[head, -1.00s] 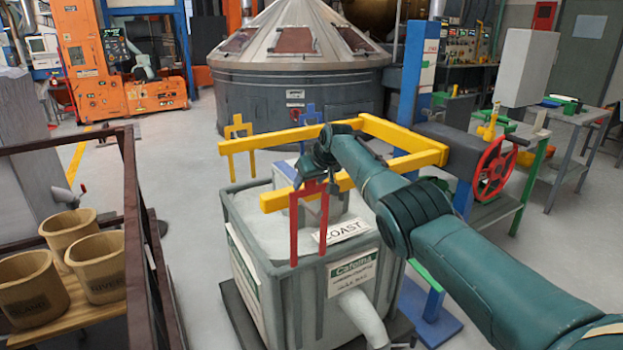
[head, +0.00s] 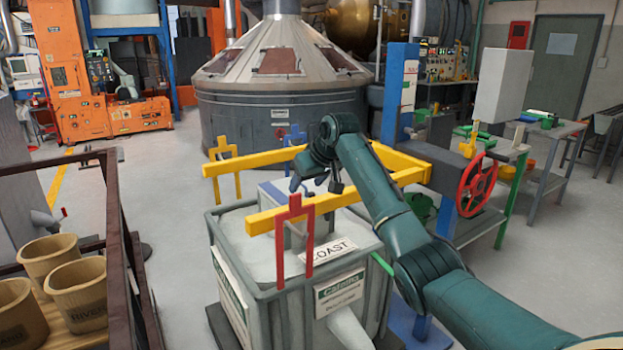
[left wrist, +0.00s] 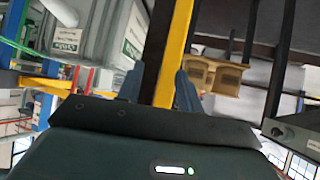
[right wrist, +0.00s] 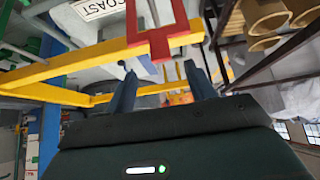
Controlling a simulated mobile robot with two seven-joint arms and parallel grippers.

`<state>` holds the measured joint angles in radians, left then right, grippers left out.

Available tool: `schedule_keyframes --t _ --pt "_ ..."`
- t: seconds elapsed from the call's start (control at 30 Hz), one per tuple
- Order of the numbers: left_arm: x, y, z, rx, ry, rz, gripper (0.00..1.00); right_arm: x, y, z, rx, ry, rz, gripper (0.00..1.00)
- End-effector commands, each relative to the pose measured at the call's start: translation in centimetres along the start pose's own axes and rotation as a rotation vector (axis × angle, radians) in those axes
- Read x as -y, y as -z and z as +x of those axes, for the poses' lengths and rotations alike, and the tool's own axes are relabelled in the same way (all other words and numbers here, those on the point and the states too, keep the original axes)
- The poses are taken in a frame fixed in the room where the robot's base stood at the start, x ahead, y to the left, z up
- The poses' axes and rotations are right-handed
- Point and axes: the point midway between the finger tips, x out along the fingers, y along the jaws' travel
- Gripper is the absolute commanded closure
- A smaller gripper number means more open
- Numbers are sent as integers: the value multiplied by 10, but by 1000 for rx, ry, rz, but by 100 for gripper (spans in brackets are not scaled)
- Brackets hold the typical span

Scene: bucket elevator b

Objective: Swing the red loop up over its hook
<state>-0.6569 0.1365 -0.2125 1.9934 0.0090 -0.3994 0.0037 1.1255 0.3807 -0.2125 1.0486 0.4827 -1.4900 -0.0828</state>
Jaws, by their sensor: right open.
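The red loop (head: 280,250) is at the front bar of the yellow frame (head: 340,197) in the head view. Its two legs hang below the bar and its narrow, square top stands above it. In the right wrist view the red loop (right wrist: 160,42) lies ahead of the fingers, near the gap between them. My right gripper (head: 315,187) is open and empty, just behind and right of the loop's top, apart from it. I cannot make out the loop's hook. My left gripper (left wrist: 158,90) shows only in its wrist view, fingers apart and nothing held.
A grey bin (head: 300,290) stands under the frame. A yellow loop (head: 222,168) and a blue loop (head: 294,137) are on the far side. A red handwheel (head: 476,185) is right of the frame. Brown buckets (head: 78,292) stand behind a dark rail (head: 118,225) at left.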

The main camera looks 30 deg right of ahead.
Motion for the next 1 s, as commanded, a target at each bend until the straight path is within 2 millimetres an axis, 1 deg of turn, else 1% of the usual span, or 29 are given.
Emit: schedule_keyframes --t 0.1,0.23,0.77,0.87,0.97,1.0 --pt "-2 2 0 -10 -5 0 64 0 0 -15 -2 1 -1 45" --pt "-3 1 -1 -12 -8 2 64 0 0 -24 0 0 0 45" --pt "-3 -1 -2 -7 -11 7 64 0 0 -26 1 1 0 45" --pt "-3 0 -1 -9 -11 8 64 4 -8 -15 3 -2 -7 45" --pt "-3 1 0 -12 -10 8 64 13 -31 14 2 -11 -26 45" --pt "-3 1 0 -12 -10 9 64 19 -45 31 0 -14 -38 45"
